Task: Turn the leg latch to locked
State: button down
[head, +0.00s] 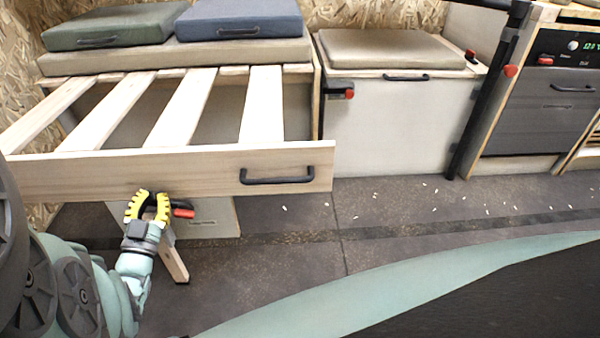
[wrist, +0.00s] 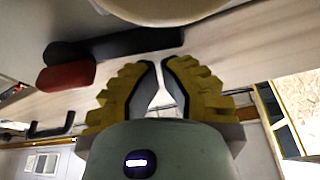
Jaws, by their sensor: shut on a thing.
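The leg latch is a dark bar (wrist: 118,45) with a red end (wrist: 68,76) in the wrist view. In the head view its red end (head: 183,212) shows just right of my gripper (head: 149,197), under the bed's front board (head: 120,172). The wooden leg (head: 175,263) shows behind my gripper and slants down to the floor.
The slatted bed frame (head: 186,105) is above my gripper, with a black handle (head: 277,180) on its front board. A white box front (head: 208,222) stands behind the leg. A cushioned bench (head: 395,110) is farther right. The floor to the right is mostly clear, with small pale bits.

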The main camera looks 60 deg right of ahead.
jog(key=n, duration=0.1)
jog(key=f+n+t, duration=0.1)
jog(key=shift+w+a+f+n+y+b, duration=0.1)
jog(key=shift+w+a+n+y+b, duration=0.2)
jog(key=shift+w+n+b, duration=0.1)
jog(key=shift+a+f, duration=0.15)
jog(key=shift+f, duration=0.2)
jog(key=shift+w+b, duration=0.15)
jog(key=shift+b, duration=0.15)
